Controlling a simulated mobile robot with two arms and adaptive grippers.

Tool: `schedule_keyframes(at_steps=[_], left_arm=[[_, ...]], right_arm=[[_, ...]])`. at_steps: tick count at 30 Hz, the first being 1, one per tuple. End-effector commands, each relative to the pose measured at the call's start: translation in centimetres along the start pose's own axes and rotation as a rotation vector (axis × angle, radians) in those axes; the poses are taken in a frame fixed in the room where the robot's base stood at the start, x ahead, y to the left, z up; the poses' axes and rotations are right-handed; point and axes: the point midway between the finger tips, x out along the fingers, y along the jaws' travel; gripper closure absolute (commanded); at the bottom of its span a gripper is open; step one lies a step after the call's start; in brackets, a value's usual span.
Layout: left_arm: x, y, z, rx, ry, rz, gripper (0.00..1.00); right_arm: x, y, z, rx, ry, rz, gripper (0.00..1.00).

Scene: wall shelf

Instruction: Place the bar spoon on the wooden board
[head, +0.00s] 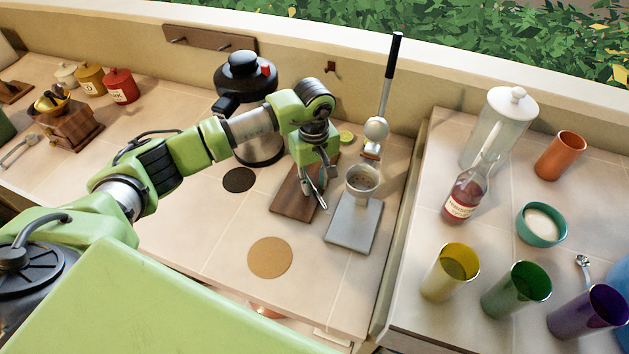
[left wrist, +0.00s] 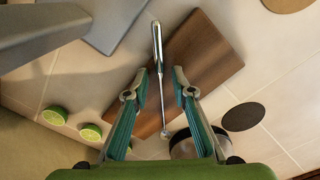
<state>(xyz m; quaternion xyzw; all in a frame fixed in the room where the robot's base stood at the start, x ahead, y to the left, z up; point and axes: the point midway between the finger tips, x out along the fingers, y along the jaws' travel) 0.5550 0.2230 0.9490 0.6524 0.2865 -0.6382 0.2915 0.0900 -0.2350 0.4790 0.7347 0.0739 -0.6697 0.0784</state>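The bar spoon (left wrist: 157,48), a thin metal rod, lies over the wooden board (left wrist: 210,58) in the left wrist view. One end reaches past the board's edge; whether it rests flat on the board I cannot tell. The brown board also shows in the head view (head: 289,205), partly under my left gripper. My left gripper (head: 318,192) points down over the board's right side. In the left wrist view its fingers (left wrist: 160,78) are apart, with the spoon between them and visible gaps on both sides. My right gripper is in neither view.
A grey juicer (head: 352,228) with a metal cup stands right of the board. Lime halves (head: 346,137) lie behind.

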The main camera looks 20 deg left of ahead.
Motion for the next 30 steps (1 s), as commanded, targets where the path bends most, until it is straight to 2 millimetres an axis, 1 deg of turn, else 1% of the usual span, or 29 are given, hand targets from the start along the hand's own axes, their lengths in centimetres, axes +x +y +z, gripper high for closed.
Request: schedule_keyframes(at_steps=[5, 6, 8, 15, 21, 25, 30], left_arm=[[-0.5, 0.0, 0.0, 0.000, 0.000, 0.000, 0.76], [-0.9, 0.1, -0.1, 0.000, 0.002, 0.003, 0.76], [-1.8, 0.1, -0.2, 0.000, 0.004, 0.004, 0.76], [-7.1, 0.1, -0.2, 0.000, 0.005, 0.005, 0.76], [-10.6, 0.1, -0.1, -0.001, 0.003, 0.003, 0.76], [-11.8, 0.0, -0.1, -0.001, 0.001, 0.002, 0.76], [-12.3, 0.0, 0.0, 0.000, 0.000, -0.001, 0.76]], right_arm=[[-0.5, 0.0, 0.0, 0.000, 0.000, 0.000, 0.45], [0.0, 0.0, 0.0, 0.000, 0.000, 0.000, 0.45], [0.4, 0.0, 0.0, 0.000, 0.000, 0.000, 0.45], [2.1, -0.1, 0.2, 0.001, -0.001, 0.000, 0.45], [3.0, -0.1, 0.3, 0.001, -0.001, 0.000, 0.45], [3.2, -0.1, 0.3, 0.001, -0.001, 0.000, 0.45], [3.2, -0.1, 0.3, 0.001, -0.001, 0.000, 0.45]])
